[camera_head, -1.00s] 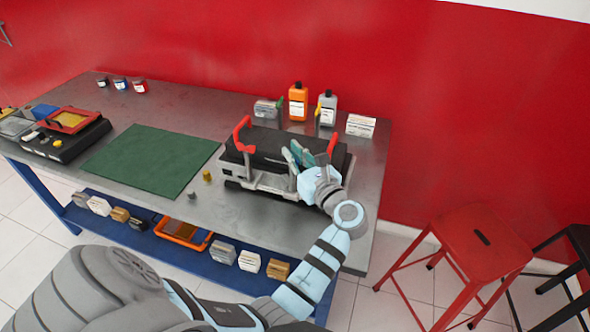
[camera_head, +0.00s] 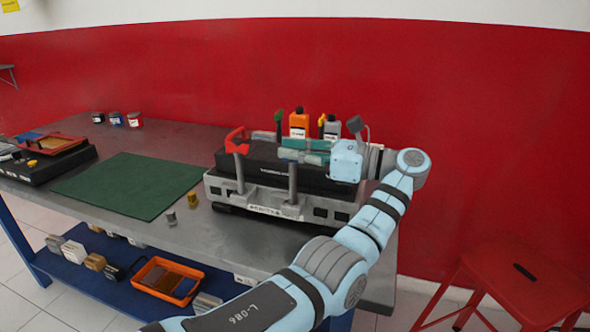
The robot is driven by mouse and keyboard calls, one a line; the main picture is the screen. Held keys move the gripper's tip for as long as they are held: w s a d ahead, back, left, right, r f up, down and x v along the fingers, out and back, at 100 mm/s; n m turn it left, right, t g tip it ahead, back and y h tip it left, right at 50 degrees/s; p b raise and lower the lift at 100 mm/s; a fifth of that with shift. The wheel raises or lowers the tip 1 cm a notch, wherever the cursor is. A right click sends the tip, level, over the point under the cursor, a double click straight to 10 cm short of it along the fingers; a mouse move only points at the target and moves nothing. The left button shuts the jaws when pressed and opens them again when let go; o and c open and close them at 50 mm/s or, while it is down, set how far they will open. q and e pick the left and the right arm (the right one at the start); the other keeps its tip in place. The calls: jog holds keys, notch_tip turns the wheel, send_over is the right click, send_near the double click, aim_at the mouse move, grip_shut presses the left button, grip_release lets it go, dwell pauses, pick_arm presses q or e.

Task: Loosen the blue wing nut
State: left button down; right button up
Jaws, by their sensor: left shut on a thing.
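The engine trainer is a black block (camera_head: 262,168) in a grey metal frame (camera_head: 259,209) with upright posts, standing on the bench. My left gripper (camera_head: 291,150) reaches in level from the right, its teal fingers pointing left at the top of the front right post (camera_head: 292,182). It is shut there on what I take to be the blue wing nut, which the fingers hide. A red wing nut (camera_head: 237,140) tops the front left post. A green one (camera_head: 279,117) and a yellow one (camera_head: 321,120) stand behind. My right gripper is out of view.
An orange bottle (camera_head: 299,123) and a grey bottle (camera_head: 331,128) stand behind the trainer. A red stool (camera_head: 520,275) stands right of the bench (camera_head: 190,240).

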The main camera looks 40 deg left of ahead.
pick_arm(q)
jog(key=shift+f, duration=0.2)
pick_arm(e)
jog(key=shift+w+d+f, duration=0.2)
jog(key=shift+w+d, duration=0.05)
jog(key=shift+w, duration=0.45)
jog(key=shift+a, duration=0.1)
